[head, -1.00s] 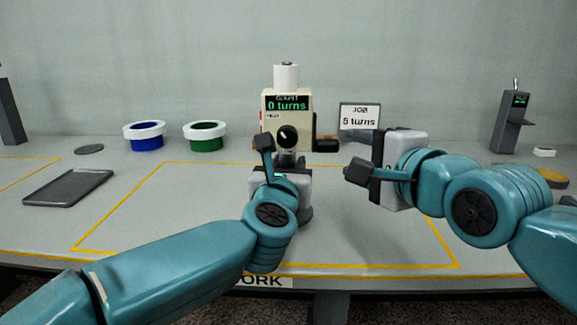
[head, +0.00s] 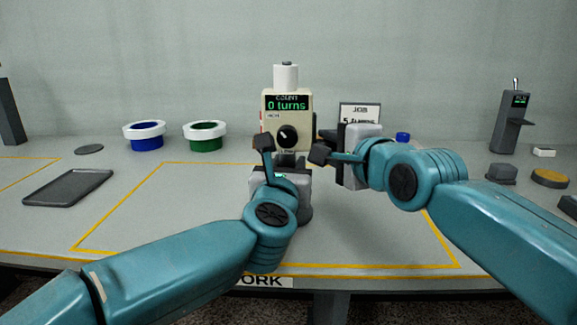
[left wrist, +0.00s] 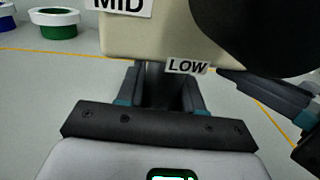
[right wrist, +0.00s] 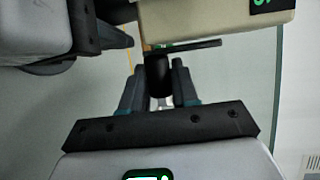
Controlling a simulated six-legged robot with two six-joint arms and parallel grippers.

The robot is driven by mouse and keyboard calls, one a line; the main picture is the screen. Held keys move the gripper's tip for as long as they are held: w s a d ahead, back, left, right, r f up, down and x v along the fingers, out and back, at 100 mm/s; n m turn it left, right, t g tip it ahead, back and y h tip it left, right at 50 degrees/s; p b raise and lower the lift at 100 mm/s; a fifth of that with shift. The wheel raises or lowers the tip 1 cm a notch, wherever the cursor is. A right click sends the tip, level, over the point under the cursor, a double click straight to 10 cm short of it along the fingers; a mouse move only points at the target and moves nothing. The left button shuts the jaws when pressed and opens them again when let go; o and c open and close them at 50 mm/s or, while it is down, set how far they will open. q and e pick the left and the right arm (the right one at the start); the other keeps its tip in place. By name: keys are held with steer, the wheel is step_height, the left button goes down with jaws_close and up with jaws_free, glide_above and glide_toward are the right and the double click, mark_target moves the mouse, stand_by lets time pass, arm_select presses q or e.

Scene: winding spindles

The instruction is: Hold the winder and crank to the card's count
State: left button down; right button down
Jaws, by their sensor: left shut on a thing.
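The cream winder (head: 304,142) stands at the middle, with a white spool (head: 286,77) on top, a black dial and a green display (head: 287,104) reading "0 turns". My left gripper (left wrist: 158,88) is shut on the dark post (left wrist: 157,80) under the housing, in the left wrist view. My right gripper (right wrist: 158,88) is at the winder's right side, its fingers open on either side of the upright black crank handle (right wrist: 157,72). The thin crank arm (right wrist: 190,45) lies above it in that view. The job card (head: 360,110) reads "5 turns", its lower part hidden by my right gripper.
A grey tray (head: 68,187) lies at left. At right are a grey post device (head: 511,125), a yellow-topped disc (head: 550,178) and a dark block (head: 501,173). The front mat area is clear.

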steer(key=shift+s+r, duration=0.1)
steer(key=shift+r, duration=0.05)
steer(key=shift+s+r+m+g+h, duration=0.15)
steer(key=shift+s+m+g+h, duration=0.25)
steer(key=shift+g, duration=0.75)
steer(key=shift+s+r+m+g+h, duration=0.15)
steer(key=shift+s+m+g+h, duration=0.25)
steer(key=shift+g, duration=0.75)
steer(key=shift+s+g, duration=0.4)
steer(key=c, duration=0.9)
jaws_free()
steer(key=shift+d, duration=0.1)
